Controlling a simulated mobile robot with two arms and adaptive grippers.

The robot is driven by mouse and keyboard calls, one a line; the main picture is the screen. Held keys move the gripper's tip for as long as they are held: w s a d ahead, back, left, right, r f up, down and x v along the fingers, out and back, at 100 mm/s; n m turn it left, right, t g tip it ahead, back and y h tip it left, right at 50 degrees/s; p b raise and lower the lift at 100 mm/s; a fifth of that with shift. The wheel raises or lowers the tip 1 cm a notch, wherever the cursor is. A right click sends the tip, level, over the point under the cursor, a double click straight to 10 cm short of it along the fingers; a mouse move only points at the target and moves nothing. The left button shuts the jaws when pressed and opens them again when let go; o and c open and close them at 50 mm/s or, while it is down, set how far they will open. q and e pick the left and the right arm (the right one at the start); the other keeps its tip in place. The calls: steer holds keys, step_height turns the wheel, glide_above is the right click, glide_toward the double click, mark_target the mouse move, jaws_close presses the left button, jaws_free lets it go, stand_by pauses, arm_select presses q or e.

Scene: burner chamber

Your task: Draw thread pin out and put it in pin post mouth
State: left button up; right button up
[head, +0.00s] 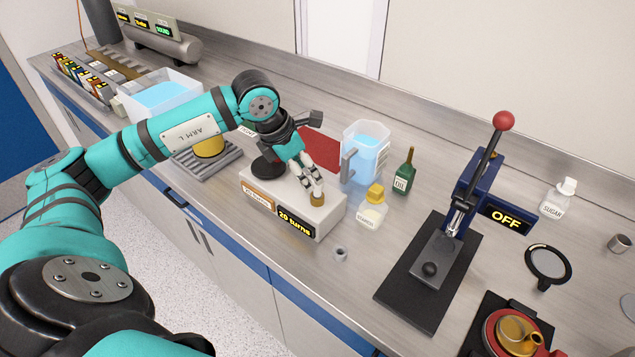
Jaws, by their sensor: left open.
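My left gripper (313,184) reaches down over the white box with the "20 turns" display (292,205). It is open. Its fingertips are right at a small brass-coloured piece (317,200) standing on the right end of the box top, which looks like the thread pin. I cannot tell whether the fingers touch it. A small grey cylinder (341,255) with a dark hole in its top stands on the bench in front of the box; it may be the pin post with its mouth. My right gripper is not in view.
Behind the box stand a jug of blue liquid (365,155), a yellow-capped bottle (372,208) and a green oil bottle (404,173). A lever press (432,270) marked OFF stands to the right. The bench is clear around the small grey cylinder.

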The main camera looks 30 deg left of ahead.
mark_target(317, 191)
arm_select(q)
steer(key=f+p, duration=0.1)
steer(key=w+d+f+p, duration=0.1)
steer(key=w+f+p, duration=0.1)
steer(key=f, duration=0.1)
steer(key=shift+w+d, duration=0.15)
steer(key=shift+d, duration=0.25)
steer(key=shift+w+f, duration=0.1)
steer(key=shift+f, duration=0.25)
jaws_close()
